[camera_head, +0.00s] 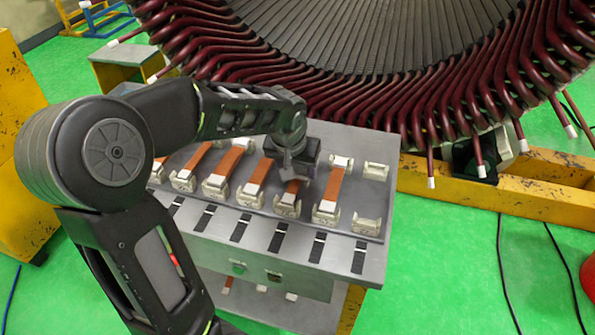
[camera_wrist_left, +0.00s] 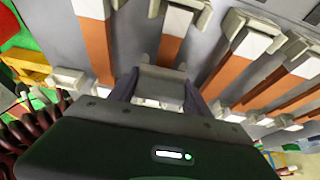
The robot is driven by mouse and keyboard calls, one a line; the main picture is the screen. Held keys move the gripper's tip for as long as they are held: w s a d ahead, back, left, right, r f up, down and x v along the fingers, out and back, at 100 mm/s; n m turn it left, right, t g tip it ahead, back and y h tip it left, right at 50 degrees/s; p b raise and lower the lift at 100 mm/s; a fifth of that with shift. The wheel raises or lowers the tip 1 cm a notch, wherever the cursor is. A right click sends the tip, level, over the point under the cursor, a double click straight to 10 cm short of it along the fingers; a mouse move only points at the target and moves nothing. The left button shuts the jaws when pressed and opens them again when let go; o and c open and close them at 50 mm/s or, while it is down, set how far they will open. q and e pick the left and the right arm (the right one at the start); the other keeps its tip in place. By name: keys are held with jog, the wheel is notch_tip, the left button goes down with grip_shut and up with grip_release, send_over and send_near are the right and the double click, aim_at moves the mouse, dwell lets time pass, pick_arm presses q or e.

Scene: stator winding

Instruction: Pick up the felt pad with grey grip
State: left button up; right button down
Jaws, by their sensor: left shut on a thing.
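My left gripper (camera_head: 292,162) is low over the tray on the grey workbench. In the left wrist view its two fingers (camera_wrist_left: 160,88) are shut on a grey block, the grey grip (camera_wrist_left: 163,80). An orange-brown strip (camera_wrist_left: 172,48) with a white end lies just beyond the grip. In the head view part of this strip (camera_head: 291,187) shows below the gripper, by a cream holder (camera_head: 287,207). The gripper hides the grip and the strip's far end in the head view. I cannot tell whether the pad is clear of its holder. My right gripper is not in view.
Similar strips (camera_head: 334,184) lie in cream holders on both sides. An empty pair of holders (camera_head: 367,225) stands at the right end. Black strips line the workbench (camera_head: 342,257) front. The large stator (camera_head: 430,95) with dark red coils rises close behind.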

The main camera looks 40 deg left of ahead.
pick_arm(q)
notch_tip(320, 180, up, 9)
jog(key=shift+f, duration=0.1)
dwell(1.0)
